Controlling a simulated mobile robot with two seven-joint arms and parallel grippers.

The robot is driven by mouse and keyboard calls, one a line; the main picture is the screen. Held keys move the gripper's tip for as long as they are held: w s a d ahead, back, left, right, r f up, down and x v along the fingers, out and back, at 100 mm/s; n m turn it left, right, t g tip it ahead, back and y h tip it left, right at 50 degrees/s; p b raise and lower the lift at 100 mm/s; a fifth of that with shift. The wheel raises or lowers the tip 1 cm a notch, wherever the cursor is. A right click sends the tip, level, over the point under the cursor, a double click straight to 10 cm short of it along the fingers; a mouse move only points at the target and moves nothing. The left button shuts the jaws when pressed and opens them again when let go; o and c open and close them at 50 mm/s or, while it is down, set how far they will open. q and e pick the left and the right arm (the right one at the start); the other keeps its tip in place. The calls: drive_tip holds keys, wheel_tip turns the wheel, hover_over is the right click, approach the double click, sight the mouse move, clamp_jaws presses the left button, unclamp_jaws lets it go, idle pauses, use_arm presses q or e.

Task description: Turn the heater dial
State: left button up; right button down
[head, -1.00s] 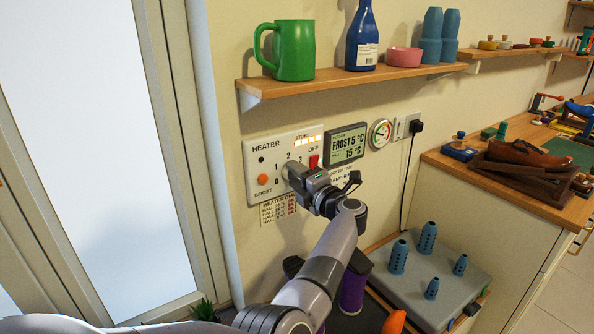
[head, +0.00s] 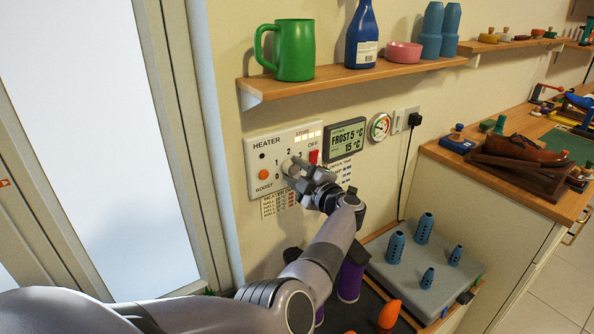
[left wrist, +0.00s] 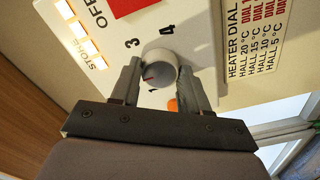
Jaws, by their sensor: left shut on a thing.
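The heater panel (head: 262,147) is a white plate on the wall with printed numbers, an orange button (head: 264,174) and a red switch (head: 313,157). Its round pale dial (left wrist: 159,69) shows in the left wrist view, with a red mark on its face. The numbers 3 and 4 show beside it; another number below it is partly covered. My left gripper (head: 294,168) is shut on the dial, one finger on each side; the left wrist view also shows this gripper (left wrist: 160,82). In the head view the gripper hides much of the dial. My right gripper is not in view.
A wooden shelf (head: 350,82) with a green mug (head: 294,50) and a blue bottle (head: 362,35) is above the panel. A display (head: 345,140) and a gauge (head: 379,127) are right of it. A grey block with blue pegs (head: 432,270) stands below.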

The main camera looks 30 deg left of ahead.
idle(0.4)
use_arm(q)
drive_tip(key=o, duration=1)
drive_tip(key=shift+o, duration=0.2)
drive_tip(key=shift+s+d, duration=0.1)
drive_tip(key=shift+d, duration=0.05)
